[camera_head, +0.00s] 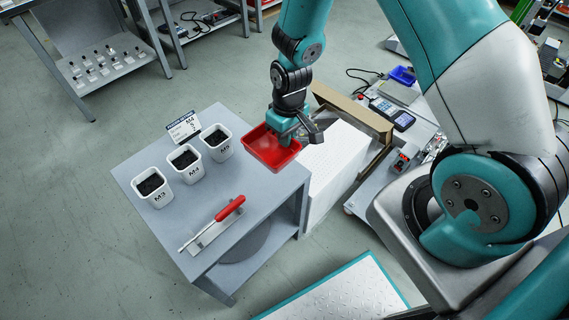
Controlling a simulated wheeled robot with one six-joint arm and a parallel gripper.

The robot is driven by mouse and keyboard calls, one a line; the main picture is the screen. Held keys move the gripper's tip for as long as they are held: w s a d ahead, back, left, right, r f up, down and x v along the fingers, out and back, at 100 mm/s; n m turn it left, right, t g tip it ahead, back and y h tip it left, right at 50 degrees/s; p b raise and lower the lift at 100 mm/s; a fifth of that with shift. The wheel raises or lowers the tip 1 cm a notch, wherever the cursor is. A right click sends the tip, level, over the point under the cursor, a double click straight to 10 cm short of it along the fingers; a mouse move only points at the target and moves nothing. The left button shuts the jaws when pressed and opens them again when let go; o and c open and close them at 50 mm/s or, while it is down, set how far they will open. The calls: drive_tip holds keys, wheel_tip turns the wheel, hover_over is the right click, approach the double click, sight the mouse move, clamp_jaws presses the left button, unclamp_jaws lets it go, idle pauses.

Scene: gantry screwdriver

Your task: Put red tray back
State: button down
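The red tray (259,149) sits at the right back corner of the small grey table (166,221), by the table's right edge. Its visible inside looks empty. My gripper (287,138) points down over the tray's right part, at or just above its rim. The fingers are small and partly hidden by my wrist, so I cannot tell whether they are open or shut, or whether they touch the tray.
Three white bins (187,163) with dark contents stand left of the tray, with a label sign (184,127) behind. A red-handled screwdriver (228,209) lies on a holder in front.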

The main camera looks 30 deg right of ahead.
wheel_tip(320, 180, down, 11)
drive_tip(key=shift+r+b, duration=0.2)
drive_tip(key=shift+b, duration=0.45)
drive_tip(key=c, duration=1.4)
unclamp_jaws()
drive_tip(key=shift+o, duration=0.2)
drive_tip(key=shift+r, duration=0.1)
drive_tip(key=s+a+r+y+p, duration=0.1)
drive_tip(key=s+a+r, duration=0.1)
drive_tip(key=r, duration=0.7)
drive_tip(key=s+a+r+n, duration=0.1)
drive_tip(key=a+r, duration=0.1)
drive_tip(key=r, duration=0.8)
drive_tip(key=s+a+r+y+p, duration=0.1)
drive_tip(key=s+a+r, duration=0.1)
drive_tip(key=r, duration=0.7)
drive_tip(key=s+a+r+n+y, duration=0.1)
drive_tip(key=s+a+r+n, duration=0.1)
drive_tip(key=s+r, duration=1)
drive_tip(key=shift+s+a, duration=0.35)
drive_tip(key=shift+s, duration=0.65)
